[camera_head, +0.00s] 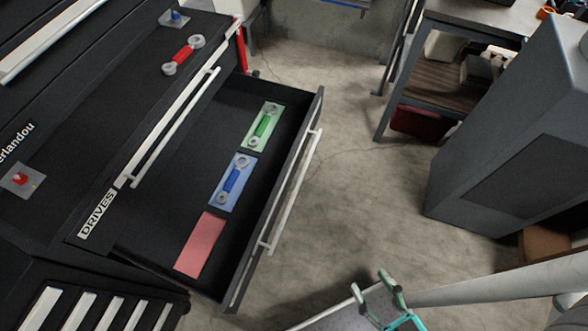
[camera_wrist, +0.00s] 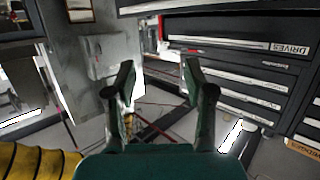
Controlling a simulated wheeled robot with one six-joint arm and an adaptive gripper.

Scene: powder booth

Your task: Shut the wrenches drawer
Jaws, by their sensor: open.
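The wrenches drawer (camera_head: 262,225) stands pulled out from the dark cabinet, with a long pale handle (camera_head: 290,190) on its front. Inside, a green wrench (camera_head: 263,125) lies on a green pad and a blue wrench (camera_head: 232,180) on a blue pad. A red pad (camera_head: 200,246) is bare. A red wrench (camera_head: 183,54) lies on the black surface above the drawer. My gripper (camera_head: 368,281) is open and empty, to the right of the drawer front and apart from it. In the wrist view its fingers (camera_wrist: 158,70) are spread, with nothing between them.
A drawer front labelled DRIVES (camera_head: 97,213) is closed above the open drawer; the label also shows in the wrist view (camera_wrist: 290,48). A grey cabinet (camera_head: 510,130) and a shelf bench (camera_head: 460,85) stand at right. Bare concrete floor (camera_head: 365,180) lies between them and the drawer.

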